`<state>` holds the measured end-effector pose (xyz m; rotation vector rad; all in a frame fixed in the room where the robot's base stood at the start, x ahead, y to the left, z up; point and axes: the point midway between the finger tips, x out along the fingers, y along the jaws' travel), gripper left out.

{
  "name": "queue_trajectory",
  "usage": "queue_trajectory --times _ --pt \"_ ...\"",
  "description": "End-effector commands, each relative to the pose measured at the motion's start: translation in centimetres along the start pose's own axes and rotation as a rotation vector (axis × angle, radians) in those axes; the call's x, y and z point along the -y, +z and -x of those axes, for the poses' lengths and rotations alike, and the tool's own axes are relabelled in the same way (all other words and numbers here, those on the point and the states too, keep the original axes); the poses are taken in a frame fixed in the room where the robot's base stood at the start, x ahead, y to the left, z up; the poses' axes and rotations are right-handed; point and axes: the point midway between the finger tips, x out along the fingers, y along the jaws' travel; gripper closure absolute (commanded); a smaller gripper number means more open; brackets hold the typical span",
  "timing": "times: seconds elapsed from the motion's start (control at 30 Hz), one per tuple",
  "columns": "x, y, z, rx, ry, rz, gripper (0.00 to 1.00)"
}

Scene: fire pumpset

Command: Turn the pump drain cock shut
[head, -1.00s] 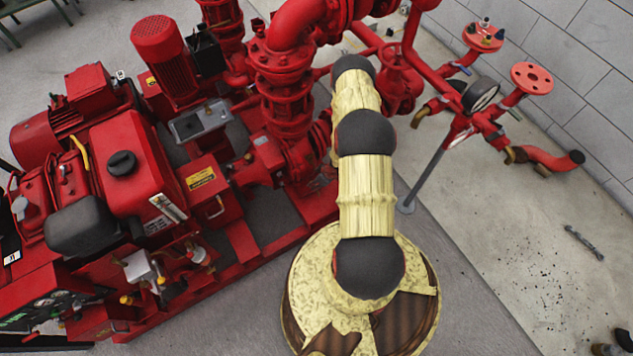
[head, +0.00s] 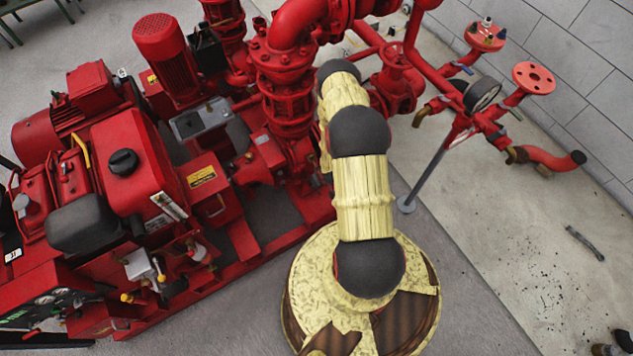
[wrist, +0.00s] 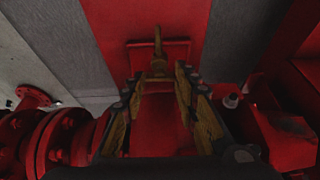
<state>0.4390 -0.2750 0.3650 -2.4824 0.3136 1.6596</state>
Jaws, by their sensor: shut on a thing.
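The pump drain cock (wrist: 158,65) shows in the wrist view as a small brass-coloured fitting with a thin upright stem, against red metal at the top middle. My gripper (wrist: 157,76) reaches up to it, with one yellowish-brown finger on each side. The fingers are shut on the cock, though the contact itself is dark and hard to make out. In the head view my own arm covers the gripper and the cock, beside the red pump (head: 292,158).
Red flanged pipework (wrist: 62,132) lies close at the left of the wrist view, and a red housing with a bolt (wrist: 272,128) at the right.

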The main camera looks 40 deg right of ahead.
Motion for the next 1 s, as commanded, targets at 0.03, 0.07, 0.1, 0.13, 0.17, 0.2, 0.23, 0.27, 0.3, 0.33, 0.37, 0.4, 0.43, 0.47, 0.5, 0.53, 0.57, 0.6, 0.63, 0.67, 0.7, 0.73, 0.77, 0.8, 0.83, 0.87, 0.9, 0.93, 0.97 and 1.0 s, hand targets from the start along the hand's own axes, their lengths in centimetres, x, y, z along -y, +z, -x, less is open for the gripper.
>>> queue_trajectory --times 0.03,0.07,0.1,0.13,0.17,0.2,0.23,0.27,0.3,0.33,0.37,0.4,0.43,0.47,0.5,0.53,0.57,0.6,0.63,0.67,0.7,0.73,0.77,0.8,0.83,0.87,0.9,0.93,0.97,1.0 --pt "-0.04 -0.05 0.00 -0.001 0.001 -0.002 0.95" --pt "-0.04 -0.05 0.00 -0.001 0.001 -0.002 0.95" --pt "-0.04 -0.04 0.00 -0.001 0.001 -0.002 0.95" --pt "-0.04 -0.05 0.00 -0.001 0.001 -0.002 0.95" --pt "-0.04 -0.05 0.00 -0.001 0.001 -0.002 0.95" --pt "-0.04 -0.05 0.00 -0.001 0.001 -0.001 0.95" --pt "-0.04 -0.05 0.00 -0.001 0.001 -0.001 0.95" --pt "-0.04 -0.05 0.00 -0.001 0.001 -0.001 0.95" --pt "-0.04 -0.05 0.00 -0.001 0.000 -0.001 0.68" --pt "-0.04 -0.05 0.00 -0.001 0.000 -0.001 0.66" --pt "-0.04 -0.05 0.00 -0.001 0.000 -0.001 0.64" --pt "-0.04 -0.04 0.00 -0.001 0.000 -0.001 0.62" --pt "-0.03 -0.04 0.00 -0.001 0.000 -0.001 0.60" --pt "-0.03 -0.04 0.00 -0.001 0.000 -0.001 0.59" --pt "-0.03 -0.03 0.00 -0.001 0.000 0.000 0.56" --pt "-0.03 -0.03 0.00 -0.001 0.000 0.000 0.55" --pt "-0.02 -0.02 0.00 -0.001 0.000 0.000 0.53" --pt "-0.02 -0.02 0.00 0.000 0.000 0.000 0.52" --pt "-0.02 -0.02 0.00 0.000 0.000 0.000 0.52" --pt "-0.02 -0.02 0.00 0.000 0.000 0.000 0.52" --pt "-0.02 -0.01 0.00 0.000 0.000 0.000 0.52" --pt "-0.01 -0.01 0.00 0.000 0.000 0.000 0.52" --pt "-0.01 -0.01 0.00 0.000 0.000 0.000 0.52" --pt "-0.01 -0.01 0.00 0.000 0.000 0.000 0.52" --pt "-0.01 -0.01 0.00 0.000 0.000 0.000 0.52" --pt "-0.02 -0.02 0.02 0.000 0.000 0.000 0.52" --pt "-0.02 -0.02 0.08 0.000 0.000 0.000 0.52" --pt "-0.03 -0.04 0.18 -0.001 0.000 0.000 0.52" --pt "-0.03 -0.05 0.31 -0.001 0.000 0.000 0.52" --pt "-0.04 -0.05 0.57 0.000 0.000 0.000 0.52"
